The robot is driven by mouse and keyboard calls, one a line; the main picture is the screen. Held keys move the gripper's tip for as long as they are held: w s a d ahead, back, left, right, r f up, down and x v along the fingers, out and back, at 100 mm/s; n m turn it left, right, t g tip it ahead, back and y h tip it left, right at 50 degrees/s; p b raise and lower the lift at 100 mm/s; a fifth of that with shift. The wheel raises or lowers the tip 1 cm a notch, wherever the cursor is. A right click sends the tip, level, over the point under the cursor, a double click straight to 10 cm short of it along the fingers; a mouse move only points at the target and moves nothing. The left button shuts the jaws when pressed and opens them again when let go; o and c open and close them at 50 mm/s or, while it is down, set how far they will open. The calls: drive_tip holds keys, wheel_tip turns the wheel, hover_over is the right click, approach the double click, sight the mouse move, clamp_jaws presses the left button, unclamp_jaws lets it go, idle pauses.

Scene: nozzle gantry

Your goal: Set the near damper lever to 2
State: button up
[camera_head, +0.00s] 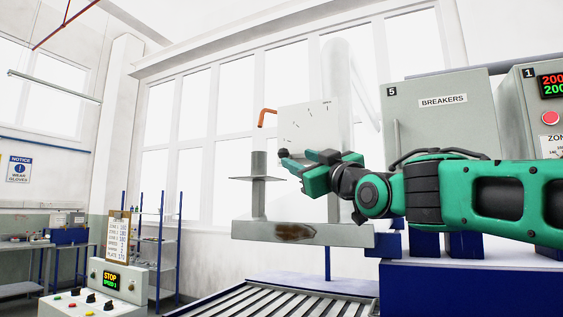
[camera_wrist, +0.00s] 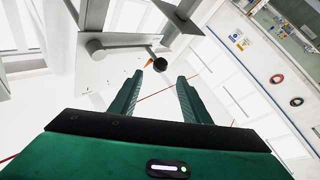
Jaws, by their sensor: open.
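The near damper lever shows in the wrist view as a grey bar (camera_wrist: 125,41) with a round black knob (camera_wrist: 160,66) near its end. The knob also shows in the head view (camera_head: 283,152), right at my fingertips. A white scale plate (camera_head: 310,122) with small dark marks stands behind it; its numbers are too small to read. My gripper (camera_head: 286,158) is open, its fingers pointing left towards the knob. In the wrist view the knob appears just beyond and between the two fingertips (camera_wrist: 160,78); contact cannot be told. Much of the lever is hidden in the head view.
A grey beam (camera_head: 300,234) with a rusty patch runs below. A slatted conveyor (camera_head: 265,298) lies in front. A breakers cabinet (camera_head: 445,125) stands right, a control console (camera_head: 95,292) lower left.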

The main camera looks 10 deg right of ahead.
sight(286, 155)
drive_tip(key=x, duration=1)
drive_tip(key=shift+w, duration=0.15)
drive_tip(key=shift+c, duration=0.3)
drive_tip(key=shift+f, duration=0.1)
clamp_jaws()
